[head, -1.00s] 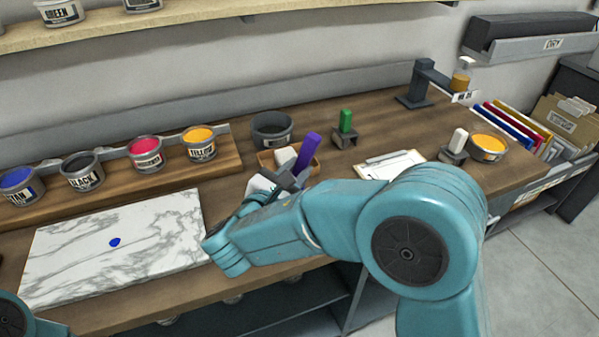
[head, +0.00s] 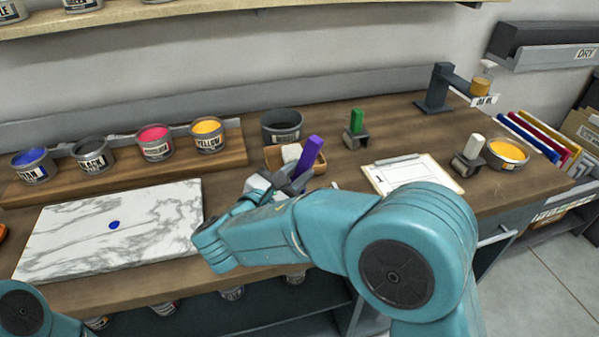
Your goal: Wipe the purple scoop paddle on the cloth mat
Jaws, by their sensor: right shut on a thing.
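The purple scoop paddle (head: 311,154) stands tilted, its purple handle up, in my right gripper (head: 285,182). The gripper is shut on it just in front of a small tan box (head: 320,168). The paddle's lower end is hidden by the gripper. A white patch (head: 257,183) shows beside the gripper; it may be the cloth mat, but my arm hides most of it. My left gripper is out of view; only a part of my left arm shows at the bottom left.
A marble slab (head: 165,215) with a blue ink spot (head: 114,225) lies left. Several open ink tins stand behind it, with a dark tin (head: 282,128) near the box.

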